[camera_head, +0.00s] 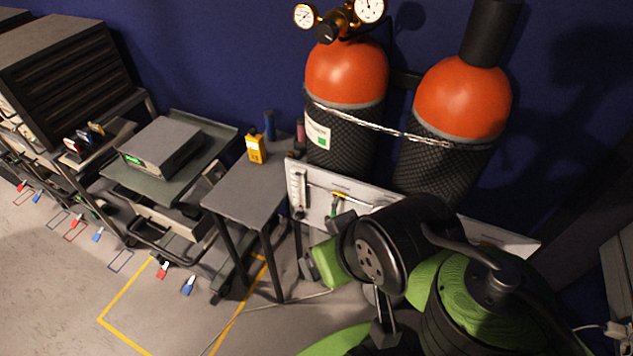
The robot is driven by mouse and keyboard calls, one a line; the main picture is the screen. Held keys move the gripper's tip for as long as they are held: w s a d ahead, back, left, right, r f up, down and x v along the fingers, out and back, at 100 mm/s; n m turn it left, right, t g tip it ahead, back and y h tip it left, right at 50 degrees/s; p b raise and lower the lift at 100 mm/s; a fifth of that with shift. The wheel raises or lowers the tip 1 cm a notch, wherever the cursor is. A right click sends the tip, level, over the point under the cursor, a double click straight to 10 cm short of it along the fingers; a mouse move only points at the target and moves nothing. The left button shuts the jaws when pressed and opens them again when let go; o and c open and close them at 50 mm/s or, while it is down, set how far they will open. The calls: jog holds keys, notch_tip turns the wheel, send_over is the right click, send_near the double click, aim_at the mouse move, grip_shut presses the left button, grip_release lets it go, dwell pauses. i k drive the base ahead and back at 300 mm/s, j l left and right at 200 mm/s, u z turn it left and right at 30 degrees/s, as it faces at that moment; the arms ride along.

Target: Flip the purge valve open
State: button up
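A white panel (296,178) stands low in front of the gas cylinders. It carries a flowmeter-like gauge strip at its left end and a small valve with a yellow handle (338,195) and a green part just below it. The lever's exact position is too small to tell. Which of these fittings is the purge valve cannot be told. My black and green arm reaches up from the bottom right and covers the panel's lower middle.
Two orange-topped cylinders (346,72) (463,98) are chained at the blue wall. A grey side table (246,190) with a yellow meter (255,147) stands left of the panel. Further left is a cart (215,133) with an instrument (162,146). Yellow-marked floor lies in front.

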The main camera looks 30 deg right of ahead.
aim_at(334, 204)
jog(key=i+j+u, duration=0.2)
jog(key=i, duration=0.3)
jog(key=i+j+u, duration=0.2)
jog(key=i, duration=0.35)
